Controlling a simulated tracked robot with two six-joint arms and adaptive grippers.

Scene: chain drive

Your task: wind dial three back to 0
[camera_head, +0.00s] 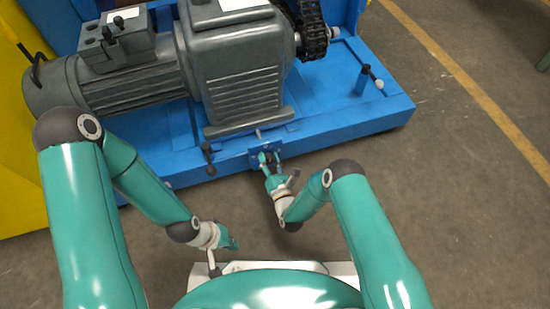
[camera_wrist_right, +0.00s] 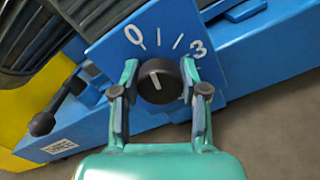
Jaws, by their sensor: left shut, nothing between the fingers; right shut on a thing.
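The dial is a black round knob (camera_wrist_right: 158,82) with a white pointer line, on a blue plate (camera_wrist_right: 110,45) marked 0 at upper left, two ticks and 3 at upper right. The pointer tilts slightly left of straight up, roughly between the 0 and the first tick. My right gripper (camera_wrist_right: 160,88) is shut on the knob, one finger on each side; in the head view it is at the plate on the front of the blue base (camera_head: 270,160). My left gripper (camera_head: 233,244) is shut and empty, well below the base. No label naming the dial is legible.
A grey motor and gearbox (camera_head: 240,75) stand on the blue base (camera_head: 345,115). A black chain (camera_head: 313,35) runs at the gearbox's right. A dark-knobbed lever (camera_head: 208,160) is left of the dial; a blue post and another lever (camera_head: 370,78) stand at right. The floor at right is clear.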

